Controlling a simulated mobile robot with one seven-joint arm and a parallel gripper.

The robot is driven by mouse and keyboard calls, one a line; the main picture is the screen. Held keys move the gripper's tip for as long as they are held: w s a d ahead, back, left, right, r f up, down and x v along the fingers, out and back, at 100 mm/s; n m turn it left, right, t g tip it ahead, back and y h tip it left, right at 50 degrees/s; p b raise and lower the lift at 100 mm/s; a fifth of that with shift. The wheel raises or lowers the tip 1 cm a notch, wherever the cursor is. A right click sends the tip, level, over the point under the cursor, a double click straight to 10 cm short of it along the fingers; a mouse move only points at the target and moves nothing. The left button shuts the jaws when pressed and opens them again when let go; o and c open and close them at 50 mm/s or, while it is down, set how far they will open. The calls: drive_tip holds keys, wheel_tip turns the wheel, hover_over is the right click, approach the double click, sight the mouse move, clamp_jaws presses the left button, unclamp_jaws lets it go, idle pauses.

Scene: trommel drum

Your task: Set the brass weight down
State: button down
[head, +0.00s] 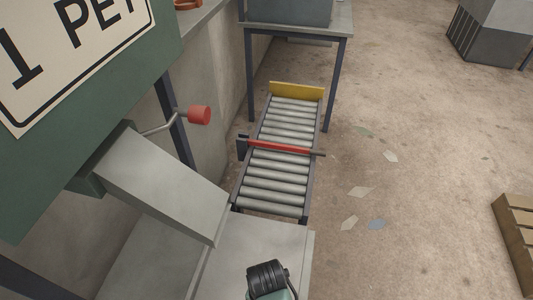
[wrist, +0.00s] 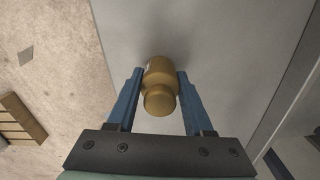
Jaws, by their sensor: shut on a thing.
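The brass weight (wrist: 161,88) is between the two blue fingers of my gripper (wrist: 160,73) in the wrist view, with its round knob toward the camera. My gripper is shut on it. Behind it is a plain grey surface (wrist: 215,40) with a soft shadow close to the weight. I cannot tell whether the weight touches this surface. In the head view part of my arm shows at the bottom edge, over a grey bench top (head: 250,245); the weight and fingers are not seen there.
A roller conveyor (head: 275,180) with a red bar (head: 280,147) across it and a yellow end plate (head: 297,91) runs beyond the bench. A sloping grey chute (head: 160,185) and a red-knobbed lever (head: 199,115) are at the left. A wooden pallet (head: 516,235) lies right.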

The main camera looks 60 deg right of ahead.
drive_tip(key=shift+c, duration=1.5)
unclamp_jaws()
drive_tip(key=shift+f, duration=0.1)
wheel_tip(320, 180, up, 12)
drive_tip(key=shift+r+p, duration=0.2)
drive_tip(key=shift+p, duration=0.8)
